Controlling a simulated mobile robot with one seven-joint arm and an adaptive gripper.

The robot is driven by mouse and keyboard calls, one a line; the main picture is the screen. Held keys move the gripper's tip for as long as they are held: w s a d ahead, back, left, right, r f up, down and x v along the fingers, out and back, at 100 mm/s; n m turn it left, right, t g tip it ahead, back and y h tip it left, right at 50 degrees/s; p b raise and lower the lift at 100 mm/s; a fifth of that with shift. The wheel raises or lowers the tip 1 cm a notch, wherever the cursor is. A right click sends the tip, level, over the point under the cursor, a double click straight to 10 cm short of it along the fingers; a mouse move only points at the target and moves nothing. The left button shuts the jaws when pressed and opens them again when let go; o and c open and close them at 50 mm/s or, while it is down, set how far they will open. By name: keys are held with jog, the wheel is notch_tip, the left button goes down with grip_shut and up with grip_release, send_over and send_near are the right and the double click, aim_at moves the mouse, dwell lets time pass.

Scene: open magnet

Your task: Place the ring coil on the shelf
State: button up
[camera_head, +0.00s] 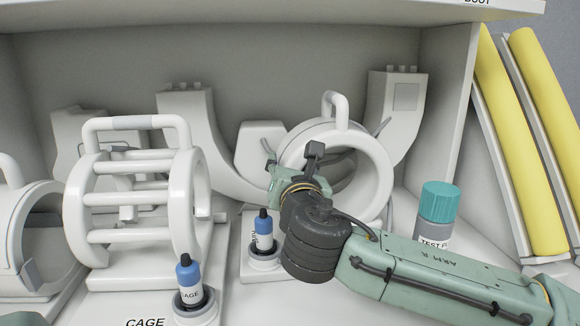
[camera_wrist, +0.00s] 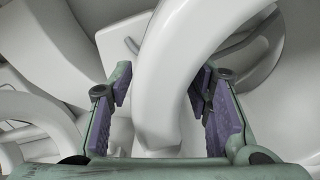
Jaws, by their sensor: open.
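The ring coil (camera_head: 374,172), a thick white ring with an arched handle (camera_head: 336,103) on top, stands upright in the white shelf unit in the head view. My arm hides its lower left part and base. My gripper (camera_head: 287,178) is in front of the ring's left side; its fingertips are hidden there.
A teal-capped bottle (camera_head: 438,205) stands right, close above my forearm. Curved white parts (camera_head: 193,120) stand behind. Yellow pads (camera_head: 520,140) lean outside the right wall (camera_head: 458,110).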

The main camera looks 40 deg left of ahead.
jog(key=b+v, duration=0.4)
jog(key=v, duration=0.8)
jog(key=shift+r, duration=0.1)
